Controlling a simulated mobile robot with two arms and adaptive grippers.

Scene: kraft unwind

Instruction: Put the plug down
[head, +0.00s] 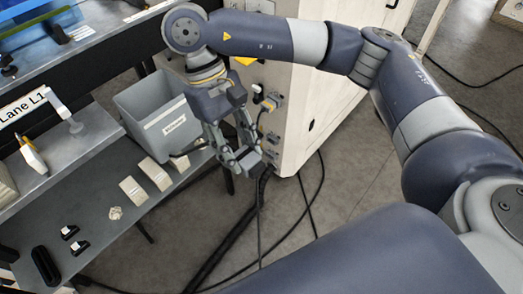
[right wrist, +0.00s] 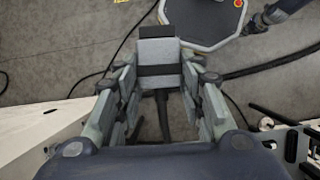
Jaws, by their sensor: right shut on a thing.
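My right gripper (head: 243,158) points down beside the white cabinet, in the air over the floor. It is shut on the plug (head: 251,160), a grey block near the fingertips. In the right wrist view the plug (right wrist: 158,50) is grey with dark bands and sits between the two fingers of the gripper (right wrist: 158,82). A dark cable runs from the plug back between the fingers. My left gripper is not seen in the head view.
The white cabinet (head: 312,105) has several sockets or connectors (head: 270,103) on its side. A grey shelf (head: 98,185) at left carries a labelled grey bin (head: 150,100), pale packets (head: 132,190) and small black items (head: 69,232). Black cables (head: 225,248) lie on the floor.

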